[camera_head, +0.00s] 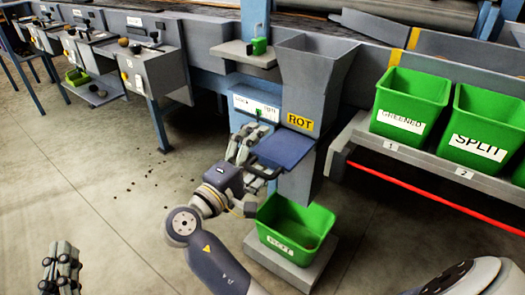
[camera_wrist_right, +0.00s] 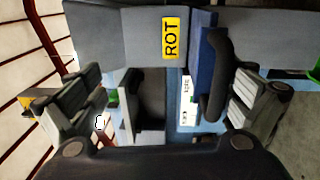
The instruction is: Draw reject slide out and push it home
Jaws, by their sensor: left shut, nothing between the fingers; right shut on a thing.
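The reject slide is a blue plate (camera_head: 284,148) sticking out of the front of the grey chute (camera_head: 305,85) marked ROT. Its black handle (camera_head: 262,171) is at the near edge. My right gripper (camera_head: 250,152) is at the slide's near left side and is shut on the handle. The right wrist view shows the blue slide (camera_wrist_right: 207,60) and the black handle (camera_wrist_right: 216,75) between my right fingers (camera_wrist_right: 165,105); the exact contact is partly hidden. My left gripper (camera_head: 62,268) is shut and empty at the lower left, far from the slide.
A green bin (camera_head: 295,225) stands on a low grey platform under the chute. A white label panel (camera_head: 256,105) is behind the gripper. Green GREENED (camera_head: 412,98) and SPLIT (camera_head: 488,125) bins stand on a shelf at right. The floor at left is open, with small dark bits.

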